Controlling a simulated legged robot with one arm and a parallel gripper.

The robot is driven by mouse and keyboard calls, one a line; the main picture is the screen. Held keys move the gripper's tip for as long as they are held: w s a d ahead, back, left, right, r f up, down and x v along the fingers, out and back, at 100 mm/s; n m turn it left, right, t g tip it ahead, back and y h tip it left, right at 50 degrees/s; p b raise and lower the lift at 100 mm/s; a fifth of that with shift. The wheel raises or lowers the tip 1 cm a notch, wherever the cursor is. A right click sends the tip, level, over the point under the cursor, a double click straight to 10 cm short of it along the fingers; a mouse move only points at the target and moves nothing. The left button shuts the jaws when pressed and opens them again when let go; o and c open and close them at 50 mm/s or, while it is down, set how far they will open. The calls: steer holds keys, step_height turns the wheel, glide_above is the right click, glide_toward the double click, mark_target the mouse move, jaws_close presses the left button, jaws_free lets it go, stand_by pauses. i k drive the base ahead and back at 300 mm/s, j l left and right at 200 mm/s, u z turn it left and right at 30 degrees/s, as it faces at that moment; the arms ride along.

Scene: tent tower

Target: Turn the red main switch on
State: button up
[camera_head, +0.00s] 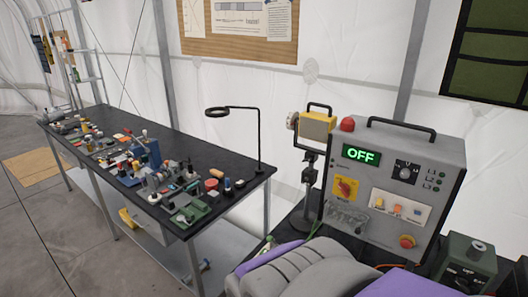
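The red main switch (346,189) is a red rotary knob on a yellow plate, on the left of the front panel of a grey control box (452,165). The knob looks tilted, but its exact position is too small to read. Above it, a display (361,154) shows "OFF" in green. I cannot make out my gripper; only grey and purple parts of my own body show at the bottom, in front of the box's lower edge.
The box also carries a black dial (405,172), a red-and-yellow button (407,242), and a red lamp (347,124) on top. A yellow device on a stand (317,125) is at its left. A cluttered black workbench (237,177) is further left, with floor in front.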

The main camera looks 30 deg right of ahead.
mark_target(344, 188)
steer(key=z, duration=1.85)
